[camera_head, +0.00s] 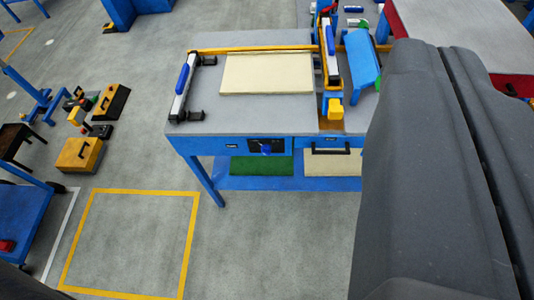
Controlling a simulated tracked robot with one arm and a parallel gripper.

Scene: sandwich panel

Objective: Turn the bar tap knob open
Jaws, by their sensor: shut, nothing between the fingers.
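A blue knob (265,148) sits on a small black plate on the blue front edge of a grey-topped workbench (215,128). It is the only knob-like part I can make out there; it is small, and its exact turn angle is too small to tell. Nothing touches it. My gripper's fingers do not show in this view. A large dark grey part of my own body fills the right side, well apart from the knob, and hides the right end of the bench.
On the bench lie a cream panel (267,73), a blue-handled clamp bar (185,85) and a yellow rail. A black drawer handle (327,150) is right of the knob. Toolboxes (80,154) stand on the floor at left. The yellow-marked floor square (135,240) is clear.

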